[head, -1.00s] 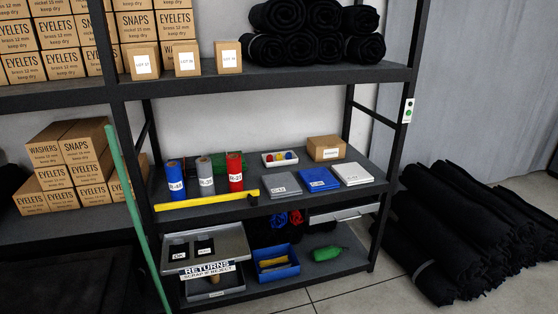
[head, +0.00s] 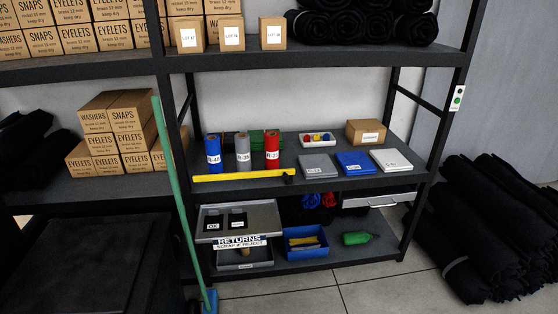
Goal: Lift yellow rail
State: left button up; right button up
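The yellow rail (head: 240,177) is a long thin bar lying along the front edge of the middle shelf, with a dark piece at its right end. Behind it stand a blue roll (head: 213,153), a grey roll (head: 243,151) and a red roll (head: 272,151), each with a white label. Neither of my grippers shows in the head view.
The middle shelf (head: 330,184) also holds grey, blue (head: 354,163) and white flat packs, a small tray (head: 318,140) and a carton (head: 365,132). A green pole (head: 177,200) leans in front of the rack's left post. Black rolls (head: 490,230) lie on the right floor; open floor shows in front.

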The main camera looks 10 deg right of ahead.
aim_at(285, 173)
jog(key=i+j+z, duration=0.2)
jog(key=i, duration=0.35)
jog(key=i+j+z, duration=0.2)
jog(key=i, duration=0.35)
jog(key=i+j+z, duration=0.2)
jog(key=i, duration=0.3)
